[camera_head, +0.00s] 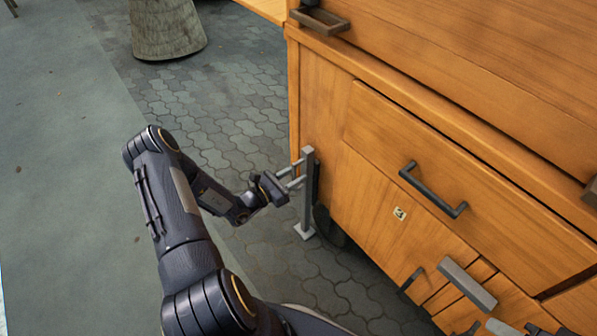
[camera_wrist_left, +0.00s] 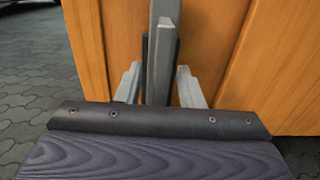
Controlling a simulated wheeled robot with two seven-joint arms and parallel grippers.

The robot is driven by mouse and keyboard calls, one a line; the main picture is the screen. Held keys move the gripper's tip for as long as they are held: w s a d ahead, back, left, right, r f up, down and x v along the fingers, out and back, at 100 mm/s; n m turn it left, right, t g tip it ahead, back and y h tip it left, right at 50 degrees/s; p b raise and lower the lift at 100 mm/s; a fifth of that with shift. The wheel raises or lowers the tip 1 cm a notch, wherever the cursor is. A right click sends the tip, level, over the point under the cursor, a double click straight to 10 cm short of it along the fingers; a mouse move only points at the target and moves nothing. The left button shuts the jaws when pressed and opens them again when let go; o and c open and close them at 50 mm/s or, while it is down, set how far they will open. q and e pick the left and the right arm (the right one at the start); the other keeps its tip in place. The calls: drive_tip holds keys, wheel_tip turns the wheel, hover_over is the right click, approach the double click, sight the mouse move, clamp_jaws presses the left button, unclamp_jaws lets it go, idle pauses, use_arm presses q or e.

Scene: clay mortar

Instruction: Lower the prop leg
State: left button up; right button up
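The prop leg (camera_head: 308,190) is a grey upright bar with a small flat foot at the lower left corner of the wooden cabinet. The foot is at or close to the paving. My left gripper (camera_head: 296,175) reaches the leg from the left, at its upper part. In the left wrist view its two light grey fingers (camera_wrist_left: 159,88) stand on either side of the leg (camera_wrist_left: 160,60), with small gaps showing. The gripper looks open around the leg; whether a finger touches it I cannot tell. My right gripper is not in view.
The wooden cabinet (camera_head: 330,100) fills the right side, with a dark drawer handle (camera_head: 432,190) and smaller handles (camera_head: 467,283) at the bottom. A dark wheel-like shape (camera_head: 328,226) sits under the cabinet behind the leg. A round concrete planter (camera_head: 166,30) stands far back; paving left is clear.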

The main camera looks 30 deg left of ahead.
use_arm(q)
drive_tip(key=p+v, duration=0.1)
drive_tip(key=v, duration=0.4)
drive_tip(key=shift+s+a, duration=0.15)
drive_tip(key=shift+s, duration=0.25)
